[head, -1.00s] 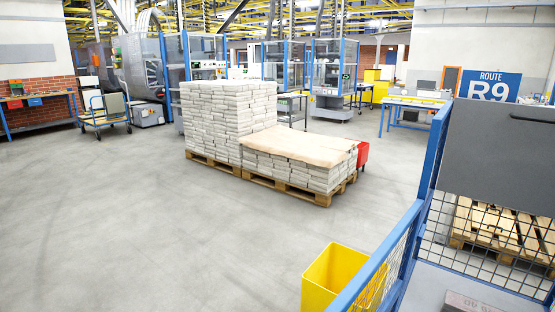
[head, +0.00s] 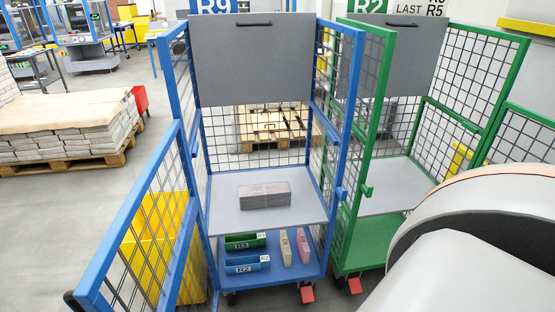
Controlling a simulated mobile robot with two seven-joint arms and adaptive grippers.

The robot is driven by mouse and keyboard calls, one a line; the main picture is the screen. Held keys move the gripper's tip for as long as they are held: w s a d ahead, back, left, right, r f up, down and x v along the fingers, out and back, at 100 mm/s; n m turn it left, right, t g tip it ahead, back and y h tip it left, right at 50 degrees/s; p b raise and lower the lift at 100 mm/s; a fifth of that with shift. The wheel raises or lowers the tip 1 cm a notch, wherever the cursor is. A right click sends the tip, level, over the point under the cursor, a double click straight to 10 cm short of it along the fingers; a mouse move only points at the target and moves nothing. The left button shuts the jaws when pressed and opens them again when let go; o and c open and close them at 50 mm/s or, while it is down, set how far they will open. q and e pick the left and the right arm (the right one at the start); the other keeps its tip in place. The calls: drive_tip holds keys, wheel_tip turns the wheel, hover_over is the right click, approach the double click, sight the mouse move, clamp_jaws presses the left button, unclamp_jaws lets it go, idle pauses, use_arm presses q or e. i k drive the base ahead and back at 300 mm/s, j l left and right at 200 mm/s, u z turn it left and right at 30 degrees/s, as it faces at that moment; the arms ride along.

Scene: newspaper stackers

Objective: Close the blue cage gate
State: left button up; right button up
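The blue cage (head: 352,75) stands upright in the middle of the head view, its front facing me. Its blue gate (head: 128,212), a mesh panel in a blue frame, is open. It is swung out from the cage's left side toward me and the lower left. The cage's front is unobstructed, and a grey shelf (head: 236,213) inside holds a wrapped grey-pink bundle (head: 265,195). A black knob (head: 72,299) shows at the gate's near end. Neither of my grippers is in view.
A yellow bin (head: 160,255) stands behind the gate mesh. A green cage (head: 385,75) stands close on the right. Green (head: 244,242) and blue (head: 247,264) labelled boxes lie on the cage's lower deck. A newspaper pallet (head: 75,165) is at left. My white arm link covers the lower right.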

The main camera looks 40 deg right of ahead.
sight(87, 293)
drive_tip(key=l+z, duration=0.25)
drive_tip(key=z, duration=0.2)
drive_tip(key=l+z, duration=0.4)
drive_tip(key=i+j+z, duration=0.1)
drive_tip(key=z, duration=0.15)
drive_tip(key=k+l+u, duration=0.15)
drive_tip(key=u, duration=0.2)
drive_tip(key=i+j+u, duration=0.1)
drive_tip(key=u, duration=0.8)
